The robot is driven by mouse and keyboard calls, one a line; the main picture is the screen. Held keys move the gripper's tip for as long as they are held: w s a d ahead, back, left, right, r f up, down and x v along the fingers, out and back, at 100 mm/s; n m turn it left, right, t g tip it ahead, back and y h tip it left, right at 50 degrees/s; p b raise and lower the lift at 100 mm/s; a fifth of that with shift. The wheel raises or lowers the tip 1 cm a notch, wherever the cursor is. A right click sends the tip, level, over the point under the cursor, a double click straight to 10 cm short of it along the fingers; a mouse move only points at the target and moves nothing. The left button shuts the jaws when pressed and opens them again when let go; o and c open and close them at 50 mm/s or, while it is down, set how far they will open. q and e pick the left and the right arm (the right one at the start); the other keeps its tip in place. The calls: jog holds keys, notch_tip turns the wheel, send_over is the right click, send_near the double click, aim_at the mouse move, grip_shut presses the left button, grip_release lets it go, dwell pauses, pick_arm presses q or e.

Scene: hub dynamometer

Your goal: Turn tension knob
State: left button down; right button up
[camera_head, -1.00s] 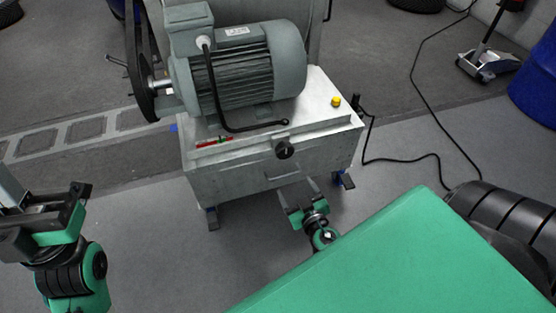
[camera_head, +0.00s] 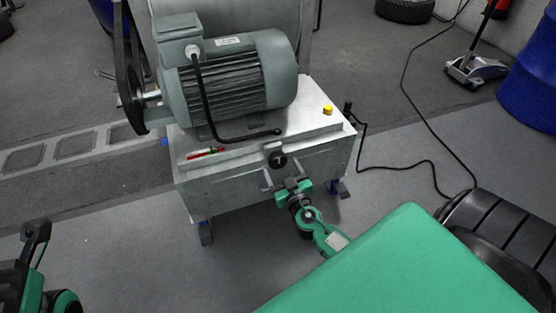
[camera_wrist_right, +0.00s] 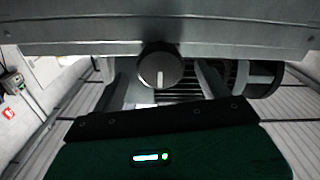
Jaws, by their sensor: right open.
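The tension knob (camera_head: 277,160) is a round black knob on the front face of the grey metal cabinet (camera_head: 235,185). In the right wrist view the knob (camera_wrist_right: 160,70) shows a pale pointer line, pointing down in the picture. My right gripper (camera_head: 272,176) is open just in front of the knob in the head view. In the right wrist view its two fingers (camera_wrist_right: 162,82) stand left and right of the knob, with a gap on each side. My left gripper (camera_head: 36,232) is at the left edge, partly cut off; its jaws are unclear.
A grey motor (camera_head: 228,85) with a black cable sits on the cabinet. A yellow button (camera_head: 327,110) is on the cabinet's top right. A black cable runs over the floor to the right. A blue barrel (camera_head: 530,85) stands at the right edge.

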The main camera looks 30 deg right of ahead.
aim_at(279, 164)
jog(key=shift+x, duration=2)
jog(key=c, duration=1)
